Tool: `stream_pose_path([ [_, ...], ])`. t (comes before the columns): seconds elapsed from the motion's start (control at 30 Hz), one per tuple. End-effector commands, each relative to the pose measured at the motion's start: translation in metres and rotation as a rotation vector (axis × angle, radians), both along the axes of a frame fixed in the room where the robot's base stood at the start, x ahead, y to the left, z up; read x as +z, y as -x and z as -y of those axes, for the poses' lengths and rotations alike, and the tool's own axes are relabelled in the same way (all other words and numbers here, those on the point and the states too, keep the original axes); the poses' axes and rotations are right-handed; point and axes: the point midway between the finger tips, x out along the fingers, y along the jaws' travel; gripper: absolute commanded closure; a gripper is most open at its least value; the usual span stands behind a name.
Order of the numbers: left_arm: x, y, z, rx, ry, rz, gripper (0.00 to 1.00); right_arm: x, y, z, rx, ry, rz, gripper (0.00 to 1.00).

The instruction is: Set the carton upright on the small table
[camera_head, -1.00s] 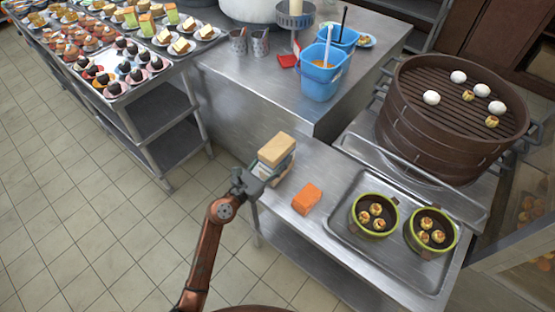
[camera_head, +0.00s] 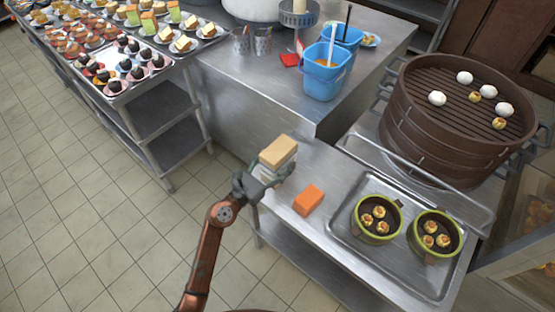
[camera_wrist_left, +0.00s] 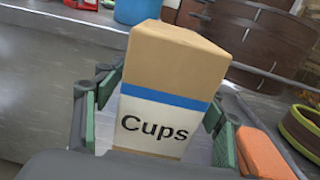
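The carton (camera_head: 280,150) is a tan box with a blue band and a white lower part. It stands upright at the left end of the small steel table (camera_head: 318,170). In the left wrist view the carton (camera_wrist_left: 165,95) shows the word "Cups" the right way up. My left gripper (camera_head: 268,178) is at the carton's near side, low down. Its green-padded fingers (camera_wrist_left: 160,125) are spread on both sides of the carton, with gaps visible beside it. The carton's base is partly hidden by the gripper. My right gripper is in neither view.
An orange block (camera_head: 309,199) lies just right of the carton. A tray (camera_head: 345,232) with two green-rimmed steamers is further right, below a large brown steamer (camera_head: 440,135). A higher steel counter (camera_head: 235,80) with blue buckets (camera_head: 323,75) rises behind.

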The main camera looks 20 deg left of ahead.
Motion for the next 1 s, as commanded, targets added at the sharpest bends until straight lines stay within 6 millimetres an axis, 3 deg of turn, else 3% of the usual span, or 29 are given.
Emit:
stream_pose_path([
  [0.33, 0.004, 0.000, 0.000, 0.000, 0.000, 0.001, 0.35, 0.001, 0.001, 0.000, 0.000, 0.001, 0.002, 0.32],
  [0.47, 0.002, 0.018, -0.007, 0.002, -0.002, -0.002, 0.35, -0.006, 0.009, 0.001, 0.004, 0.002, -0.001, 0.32],
  [0.8, 0.002, 0.085, -0.031, 0.000, -0.002, -0.002, 0.35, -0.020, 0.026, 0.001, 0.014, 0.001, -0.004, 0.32],
  [1.0, 0.002, 0.108, -0.039, 0.000, -0.001, -0.001, 0.35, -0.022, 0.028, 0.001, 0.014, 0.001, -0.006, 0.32],
])
